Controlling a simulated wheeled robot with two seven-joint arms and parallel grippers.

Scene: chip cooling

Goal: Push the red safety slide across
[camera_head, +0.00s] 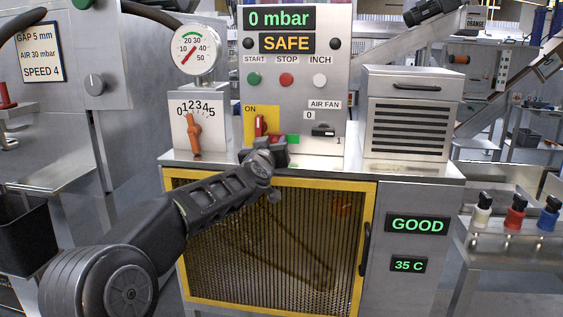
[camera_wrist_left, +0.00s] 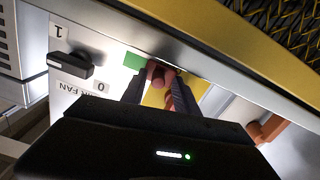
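The red safety slide (camera_wrist_left: 159,74) shows as a small reddish knob in the left wrist view, beside a green patch (camera_wrist_left: 133,61). A red handle (camera_head: 259,125) marked ON sits on a yellow plate just above the gripper. My right gripper is in neither view.
The black air fan switch (camera_head: 323,131) is close by on the right. An orange lever (camera_head: 194,132) stands on a dial box at the left. Below is a yellow-framed mesh door (camera_head: 364,245). The panel reads 0 mbar and SAFE.

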